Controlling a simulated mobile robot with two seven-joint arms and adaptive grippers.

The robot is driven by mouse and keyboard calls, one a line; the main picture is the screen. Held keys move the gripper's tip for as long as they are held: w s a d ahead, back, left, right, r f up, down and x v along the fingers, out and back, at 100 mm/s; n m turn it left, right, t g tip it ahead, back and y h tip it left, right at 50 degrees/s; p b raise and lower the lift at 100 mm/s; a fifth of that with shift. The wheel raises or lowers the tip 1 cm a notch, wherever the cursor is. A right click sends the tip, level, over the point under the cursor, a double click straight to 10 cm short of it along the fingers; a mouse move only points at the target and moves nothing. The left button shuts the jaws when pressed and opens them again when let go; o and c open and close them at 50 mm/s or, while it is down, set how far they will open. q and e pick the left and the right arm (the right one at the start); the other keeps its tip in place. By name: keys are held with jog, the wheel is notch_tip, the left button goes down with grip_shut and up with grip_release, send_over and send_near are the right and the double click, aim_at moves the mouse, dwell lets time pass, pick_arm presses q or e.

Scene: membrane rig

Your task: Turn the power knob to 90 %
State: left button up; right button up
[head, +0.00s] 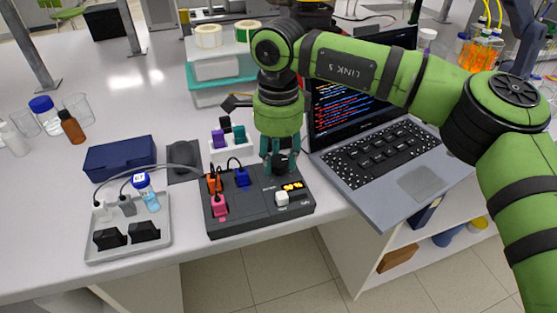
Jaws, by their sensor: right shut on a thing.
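A dark grey control box (240,216) sits near the front edge of the bench. My right gripper (279,168) points straight down over the back right part of the box, behind the display. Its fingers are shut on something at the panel. The power knob is hidden between the fingers, so its pointer and setting do not show. My left gripper is not in view.
Orange (214,184), pink (219,206) and blue (242,177) plugs stand in the box. An open laptop (390,165) is close on the right. A grey tray (128,247) with a blue-capped bottle (146,192) is at left. A navy case (119,158) lies behind it.

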aim_at(279, 160)
jog(key=shift+m+b, duration=0.4)
jog(key=shift+m, duration=0.7)
jog(key=o, duration=1.1)
jog(key=shift+o, duration=0.2)
notch_tip(279, 160, up, 12)
